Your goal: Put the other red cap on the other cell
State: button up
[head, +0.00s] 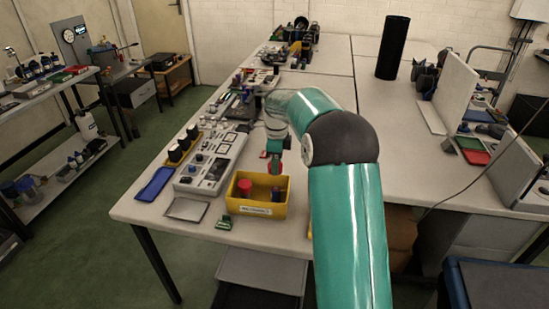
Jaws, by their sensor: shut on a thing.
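A yellow bin (258,209) with a white label stands near the front edge of the bench. In its left part is an upright cylinder with a red top (244,186), which looks like a capped cell. In its right part is a dark blue cell (276,195); its top is too small to make out. My gripper (275,168) hangs above the right part of the bin, shut on a red piece that looks like the red cap (276,163). The fingers are small and partly hidden by my arm. I cannot tell whether the cap touches the cell.
A grey instrument panel (213,163), a blue tray (155,184) and a grey metal tray (187,209) lie left of the bin. A small green board (226,222) lies before it. A tall black cylinder (392,47) stands far back. The bench right of my arm is fairly clear.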

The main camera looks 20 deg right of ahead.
aim_at(277, 188)
jog(key=shift+s+r, duration=0.25)
jog(key=shift+s, duration=0.05)
jog(key=shift+s+d+f, duration=0.1)
jog(key=shift+s+d, duration=0.05)
jog(key=shift+w+f, duration=0.3)
jog(key=shift+f, duration=0.5)
jog(key=shift+s+f, duration=0.25)
jog(key=shift+s, duration=0.05)
jog(key=shift+w+f, duration=0.2)
jog(key=shift+f, duration=0.75)
jog(key=shift+s+f, duration=0.15)
jog(key=shift+f, duration=1.05)
jog(key=shift+f, duration=1.5)
